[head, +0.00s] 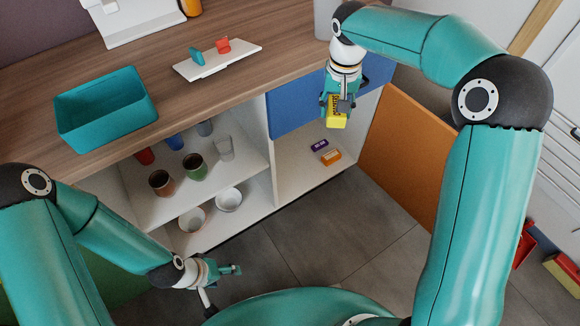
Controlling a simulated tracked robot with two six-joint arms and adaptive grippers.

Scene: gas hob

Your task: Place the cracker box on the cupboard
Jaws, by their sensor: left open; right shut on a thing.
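A small yellow box (337,118) with dark print is held in my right gripper (338,103), in front of the blue drawer front. I take it for the cracker box, but its label is too small to read. The gripper's fingers hide its upper part. The box hangs clear of the shelf below it. The cupboard (190,82) has a wooden top and open white compartments beneath. My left gripper (225,285) is open and empty, low over the floor at the bottom left of the picture.
On the top stand a teal bin (105,108) and a white board (218,62) with small teal and red items. Cups and bowls fill the left compartments. Small purple (320,145) and orange (331,157) boxes lie in the right one. An orange door (402,150) stands open.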

